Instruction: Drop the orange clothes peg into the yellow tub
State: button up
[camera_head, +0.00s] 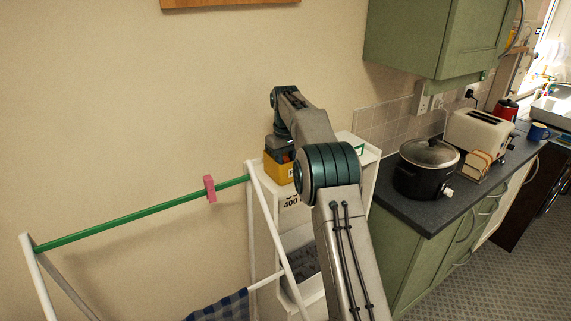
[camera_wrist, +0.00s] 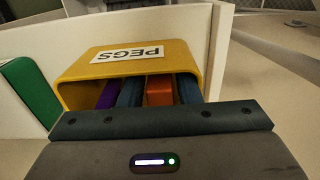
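The yellow tub (camera_head: 276,170) stands on top of a white unit. In the wrist view the tub (camera_wrist: 195,55) bears a PEGS label, and its mouth faces the camera. My gripper (camera_wrist: 160,92) points into the mouth, with its two dark blue fingers side by side. The orange clothes peg (camera_wrist: 160,90) sits between the fingers, which look shut on it. The fingertips and the far end of the peg are hidden by the tub wall. A purple thing (camera_wrist: 108,96) shows inside the tub, left of the fingers. In the head view my arm hides the gripper's tips.
A pink peg (camera_head: 209,188) clips a green rail (camera_head: 140,215) left of the white unit (camera_head: 268,225). A green object (camera_wrist: 30,92) stands beside the tub. A counter at right holds a black cooker (camera_head: 425,172) and a toaster (camera_head: 480,132). A green cupboard (camera_head: 440,35) hangs above.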

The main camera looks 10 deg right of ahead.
aim_at(285, 158)
jog(key=shift+r, duration=0.1)
notch_tip(285, 158, up, 8)
jog(key=shift+s+r, duration=0.2)
jog(key=shift+r, duration=0.5)
jog(key=s+r+m+t, duration=0.1)
jog(key=s+r, duration=0.4)
jog(key=s, duration=0.4)
jog(key=s+r+m+t, duration=0.1)
jog(key=s+r, duration=0.3)
jog(key=s, duration=0.6)
jog(key=s+f+m+t, duration=0.1)
jog(key=s+f, duration=0.5)
jog(key=s, duration=0.6)
jog(key=s+f+m+t, duration=0.1)
jog(key=s+f, duration=0.5)
jog(key=s, duration=0.6)
jog(key=shift+s+d+f+m+t, duration=0.2)
jog(key=shift+d+f+m+t, duration=0.05)
jog(key=shift+f+m+t, duration=0.05)
jog(key=shift+f, duration=0.1)
